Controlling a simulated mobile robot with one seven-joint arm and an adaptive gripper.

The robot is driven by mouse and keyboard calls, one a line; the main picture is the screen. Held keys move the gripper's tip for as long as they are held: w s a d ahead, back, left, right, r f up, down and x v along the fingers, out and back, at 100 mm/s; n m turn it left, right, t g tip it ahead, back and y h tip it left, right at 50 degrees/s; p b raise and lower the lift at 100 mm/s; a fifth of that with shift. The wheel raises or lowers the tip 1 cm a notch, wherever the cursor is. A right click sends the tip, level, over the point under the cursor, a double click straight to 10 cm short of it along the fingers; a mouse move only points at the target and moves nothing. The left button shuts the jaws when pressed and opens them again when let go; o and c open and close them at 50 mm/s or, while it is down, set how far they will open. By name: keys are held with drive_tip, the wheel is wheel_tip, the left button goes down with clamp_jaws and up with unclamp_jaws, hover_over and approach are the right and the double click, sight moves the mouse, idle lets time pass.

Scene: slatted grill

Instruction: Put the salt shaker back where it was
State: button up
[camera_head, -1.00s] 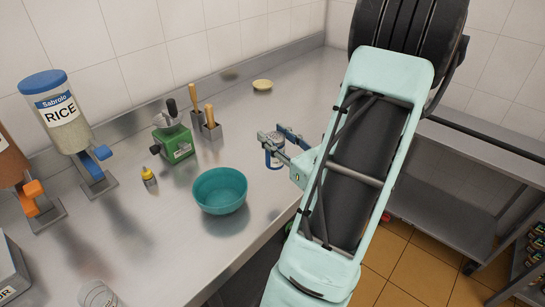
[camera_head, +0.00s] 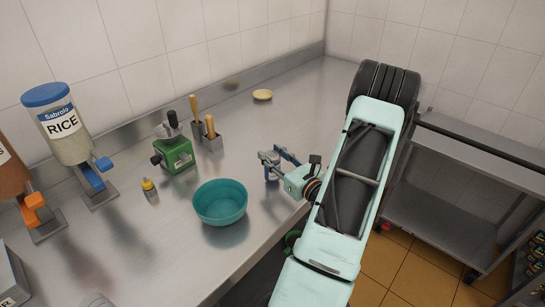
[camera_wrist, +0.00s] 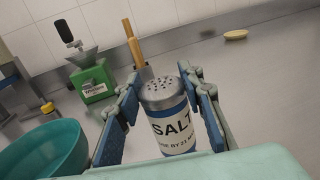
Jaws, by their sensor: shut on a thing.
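The salt shaker (camera_wrist: 170,118) has a perforated metal lid, a blue band and a white label reading SALT. It stands close to upright between the fingers of my gripper (camera_wrist: 160,110) in the wrist view. In the head view my gripper (camera_head: 276,160) is over the steel counter, right of the teal bowl, with the small shaker (camera_head: 271,173) partly hidden by the fingers. My gripper is shut on the shaker. I cannot tell whether the shaker's base touches the counter.
The teal bowl (camera_head: 220,203) is left of my gripper. A small yellow dish (camera_head: 262,95) lies behind. The counter (camera_head: 300,105) towards the back right is clear.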

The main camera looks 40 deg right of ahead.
drive_tip(key=shift+f, duration=0.55)
drive_tip(key=shift+f, duration=0.2)
drive_tip(key=o, duration=1.2)
drive_tip(key=shift+o, duration=0.2)
drive_tip(key=shift+r, duration=0.1)
drive_tip(key=shift+r, duration=0.15)
drive_tip(key=s+a+b, duration=0.1)
drive_tip(key=s+b, duration=0.1)
drive_tip(key=s, duration=1)
drive_tip(key=shift+a, duration=0.35)
